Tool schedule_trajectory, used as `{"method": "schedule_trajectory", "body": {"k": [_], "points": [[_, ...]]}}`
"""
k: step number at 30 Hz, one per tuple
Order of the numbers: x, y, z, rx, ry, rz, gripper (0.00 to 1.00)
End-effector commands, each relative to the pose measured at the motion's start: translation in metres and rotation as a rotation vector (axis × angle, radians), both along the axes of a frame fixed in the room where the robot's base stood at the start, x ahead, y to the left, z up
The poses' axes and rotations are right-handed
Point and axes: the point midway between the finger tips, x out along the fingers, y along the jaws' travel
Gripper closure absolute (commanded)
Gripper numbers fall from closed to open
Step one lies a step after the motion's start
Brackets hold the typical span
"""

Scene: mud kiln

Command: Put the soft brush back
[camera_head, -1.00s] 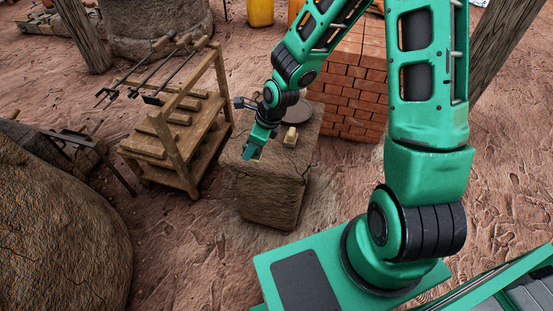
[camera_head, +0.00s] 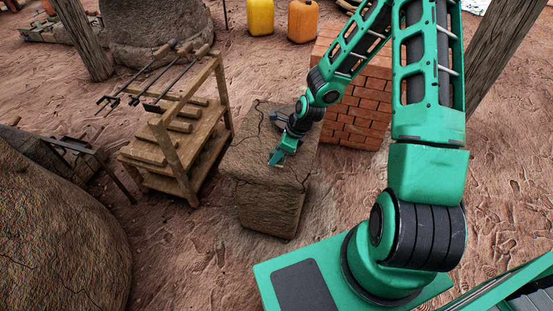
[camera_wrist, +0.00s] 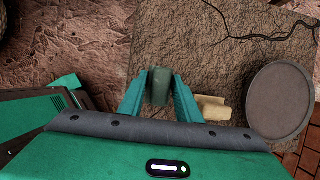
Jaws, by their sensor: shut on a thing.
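My gripper (camera_head: 279,157) is over the top of the clay block (camera_head: 250,160), near its right side in the head view. A cream block-like piece (camera_wrist: 214,107) with a narrower end lies just right of the fingers. A round grey-brown disc (camera_wrist: 278,100) lies further right.
A wooden rack (camera_head: 175,145) with long-handled tools stands left of the clay block. A brick stack (camera_head: 352,112) stands close behind on the right. A large rounded mud form (camera_head: 50,220) fills the lower left. The left part of the block top is bare.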

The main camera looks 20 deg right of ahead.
Motion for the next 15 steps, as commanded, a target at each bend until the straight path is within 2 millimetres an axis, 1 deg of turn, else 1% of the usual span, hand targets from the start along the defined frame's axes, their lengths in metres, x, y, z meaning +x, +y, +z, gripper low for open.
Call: {"method": "schedule_trajectory", "body": {"k": [1,3,6,15], "points": [[-0.001,0.001,-0.008,0.003,0.004,0.000,0.87],[-0.001,0.001,-0.016,0.002,0.003,0.001,0.87],[0.000,0.001,-0.023,0.001,0.001,0.001,0.87],[0.000,0.001,-0.026,0.000,0.000,0.001,0.87]]}}
